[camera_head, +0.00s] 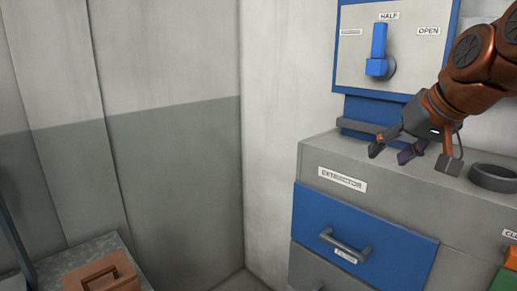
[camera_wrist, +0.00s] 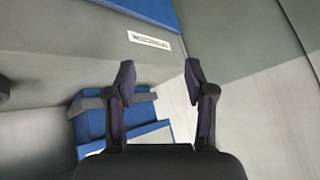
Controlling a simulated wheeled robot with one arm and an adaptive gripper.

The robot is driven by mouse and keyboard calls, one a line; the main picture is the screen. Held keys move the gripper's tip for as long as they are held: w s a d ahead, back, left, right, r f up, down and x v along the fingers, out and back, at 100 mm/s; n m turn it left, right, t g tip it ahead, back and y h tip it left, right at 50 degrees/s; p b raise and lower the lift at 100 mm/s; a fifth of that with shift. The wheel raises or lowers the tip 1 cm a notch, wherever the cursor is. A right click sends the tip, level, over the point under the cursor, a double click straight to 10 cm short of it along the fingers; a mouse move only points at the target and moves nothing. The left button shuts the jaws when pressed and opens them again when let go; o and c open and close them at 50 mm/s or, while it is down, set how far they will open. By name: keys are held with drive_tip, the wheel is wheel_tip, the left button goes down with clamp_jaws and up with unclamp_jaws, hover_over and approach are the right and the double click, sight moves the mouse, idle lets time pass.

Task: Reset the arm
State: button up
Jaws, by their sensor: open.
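My gripper (camera_head: 392,149) is open and empty at the end of my copper-coloured arm, which comes in from the right in the head view. It hangs over the top of the grey extractor cabinet (camera_head: 330,157), in front of the blue-framed lever panel. In the wrist view my gripper (camera_wrist: 160,80) shows two dark fingers spread apart with nothing between them. The cabinet (camera_wrist: 60,50) fills the upper left of that view. The blue lever (camera_head: 379,45) on the panel stands upright, below the HALF label.
A blue drawer (camera_head: 310,215) with a grey handle (camera_head: 345,245) is on the cabinet's front. A dark ring (camera_head: 493,178) lies on the cabinet top, right of my gripper. A brown lidded box (camera_head: 100,275) sits at lower left. The wall corner area is clear.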

drive_tip(key=s+a+f+n+g+h, duration=0.1)
drive_tip(key=s+a+f+g, duration=0.25)
drive_tip(key=s+f, duration=0.65)
drive_tip(key=s+a+f+g, duration=0.35)
drive_tip(key=s+f, duration=0.25)
drive_tip(key=f, duration=0.9)
drive_tip(key=s+f+g+h, duration=0.1)
drive_tip(key=s+f+g, duration=0.1)
drive_tip(key=s+f, duration=0.6)
drive_tip(key=s, duration=0.3)
drive_tip(key=shift+f, duration=0.25)
drive_tip(key=shift+c, duration=0.2)
drive_tip(key=shift+c, duration=0.8)
drive_tip(key=shift+d, duration=0.15)
drive_tip(key=shift+c, duration=0.2)
